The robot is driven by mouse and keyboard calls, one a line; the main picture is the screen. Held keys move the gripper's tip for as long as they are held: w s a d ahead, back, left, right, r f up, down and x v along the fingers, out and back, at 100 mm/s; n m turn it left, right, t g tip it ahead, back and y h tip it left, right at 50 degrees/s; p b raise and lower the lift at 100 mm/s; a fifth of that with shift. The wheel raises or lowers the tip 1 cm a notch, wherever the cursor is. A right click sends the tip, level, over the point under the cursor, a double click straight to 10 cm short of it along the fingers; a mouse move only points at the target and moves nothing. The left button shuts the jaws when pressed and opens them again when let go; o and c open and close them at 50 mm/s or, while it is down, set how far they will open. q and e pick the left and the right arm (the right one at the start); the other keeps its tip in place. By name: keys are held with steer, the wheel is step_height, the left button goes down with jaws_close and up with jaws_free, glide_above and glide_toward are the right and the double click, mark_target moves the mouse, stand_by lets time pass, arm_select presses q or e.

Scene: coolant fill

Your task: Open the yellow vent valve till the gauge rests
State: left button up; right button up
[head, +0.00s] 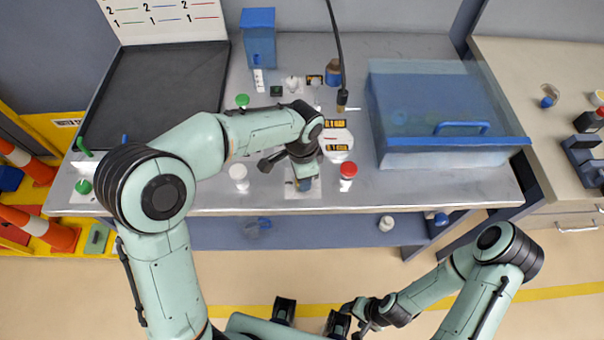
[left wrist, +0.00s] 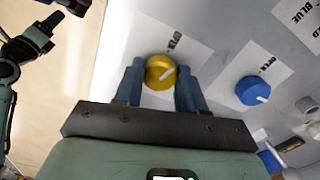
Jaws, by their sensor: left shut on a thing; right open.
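The yellow vent valve (left wrist: 160,72) is a round knob with a white pointer line, on a white card marked OPEN. My left gripper (left wrist: 159,84) has its two blue fingers on either side of the knob and is shut on it. In the head view my left gripper (head: 305,184) is at the bench's front edge and hides the knob. My right gripper (head: 354,319) is open and empty, low in front of the bench.
A blue knob (left wrist: 253,90) sits on its own card beside the yellow one. A red-capped bottle (head: 348,176) and a white bottle (head: 239,173) flank my left gripper. A clear blue bin (head: 450,157) stands right; a dark tray (head: 150,95) lies left.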

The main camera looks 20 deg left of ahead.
arm_select(q)
steer(key=shift+n, duration=1)
arm_select(e)
steer(key=shift+f, duration=0.1)
arm_select(q)
steer(key=o, duration=1.1)
steer(key=shift+c, duration=0.2)
step_height(320, 180, up, 14)
steer(key=p, duration=0.1)
steer(key=shift+f+p, duration=0.25)
steer(key=shift+p, duration=0.1)
arm_select(e)
steer(key=shift+w+r, duration=0.3)
steer(key=shift+r, duration=0.3)
steer(key=shift+w+r, duration=0.25)
steer(key=shift+r, duration=0.3)
